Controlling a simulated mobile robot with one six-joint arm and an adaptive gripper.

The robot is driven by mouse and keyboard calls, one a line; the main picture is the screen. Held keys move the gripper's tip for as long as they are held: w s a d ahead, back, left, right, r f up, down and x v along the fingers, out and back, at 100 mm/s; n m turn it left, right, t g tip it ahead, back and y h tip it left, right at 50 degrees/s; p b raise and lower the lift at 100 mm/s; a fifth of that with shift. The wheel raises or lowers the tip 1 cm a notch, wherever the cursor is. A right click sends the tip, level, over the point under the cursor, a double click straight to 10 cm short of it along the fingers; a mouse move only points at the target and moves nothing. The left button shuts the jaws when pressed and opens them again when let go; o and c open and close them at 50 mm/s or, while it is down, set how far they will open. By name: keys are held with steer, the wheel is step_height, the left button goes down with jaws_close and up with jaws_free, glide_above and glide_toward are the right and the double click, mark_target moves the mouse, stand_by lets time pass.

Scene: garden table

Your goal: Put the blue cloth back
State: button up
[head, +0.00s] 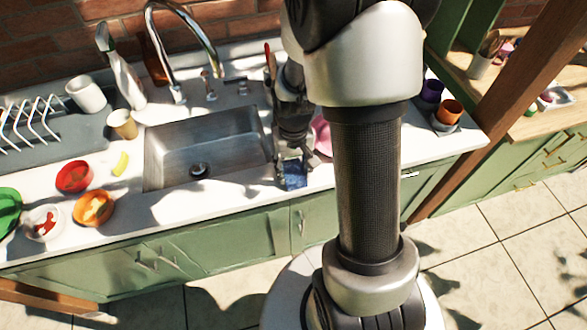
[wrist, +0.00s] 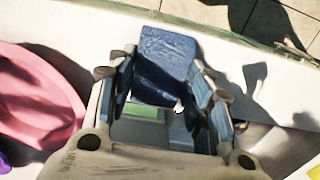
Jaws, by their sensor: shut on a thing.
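The blue cloth (head: 294,177) is a small folded block at the counter's front edge, just right of the sink. In the wrist view the cloth (wrist: 165,55) stands between the two fingers. My gripper (head: 292,160) points down and is shut on it; the fingers also show in the wrist view (wrist: 163,82). I cannot tell whether the cloth touches the counter.
The steel sink (head: 215,145) lies left of my gripper. A pink dish (head: 322,135) is close on the right, partly behind my arm. A tap (head: 190,40) rises behind the sink.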

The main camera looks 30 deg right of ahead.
steer(key=shift+r, duration=0.1)
steer(key=shift+f, duration=0.25)
steer(key=o, duration=0.9)
steer(key=shift+r, duration=0.1)
step_height(320, 180, up, 12)
steer(key=p, duration=0.4)
step_height(320, 180, up, 9)
steer(key=n+t, duration=0.1)
steer(key=t, duration=0.1)
glide_above(293, 172)
steer(key=s+a, duration=0.3)
steer(key=a, duration=0.2)
steer(key=s+a+r+t, duration=0.1)
steer(key=s+r, duration=0.1)
steer(key=s, duration=0.1)
steer(key=s+a+r+n, duration=0.1)
steer(key=s+a+r, duration=0.1)
steer(key=s, duration=0.2)
steer(key=s+a+r+n+t, duration=0.1)
steer(key=s+a+r, duration=0.1)
steer(key=s+r, duration=0.1)
steer(key=shift+s+a+t, duration=0.25)
steer(key=shift+s+t, duration=0.05)
